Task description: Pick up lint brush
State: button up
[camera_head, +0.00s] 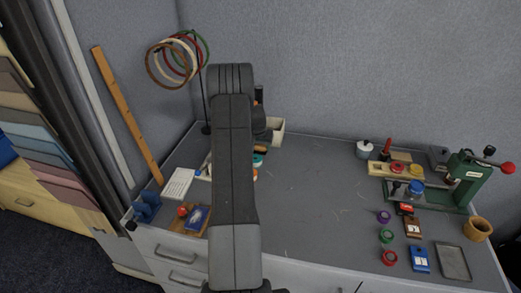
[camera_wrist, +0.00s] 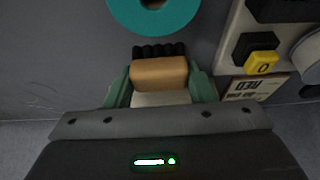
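The lint brush (camera_wrist: 160,74), a tan wooden block with a row of black bristles along its far edge, shows in the wrist view between the two greenish fingers of my gripper (camera_wrist: 160,88). A finger lies close along each side of it. I cannot tell whether the fingers press on it or whether it is lifted. A pale part lies just nearer to my wrist. In the head view my arm hides my gripper and most of this spot; a small tan piece, possibly the brush, shows at the arm's right edge.
A teal ring (camera_wrist: 155,12) lies just beyond the brush. A pale tray (camera_wrist: 230,45) with black and yellow items is to its right. A green press (camera_head: 465,180), colored rolls and a wooden cup (camera_head: 478,229) stand at the right. The table's middle (camera_head: 320,190) is mostly clear.

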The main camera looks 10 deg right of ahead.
notch_tip(320, 180, up, 10)
jog(key=shift+b, duration=0.9)
jog(key=o, duration=0.4)
jog(key=c, duration=0.3)
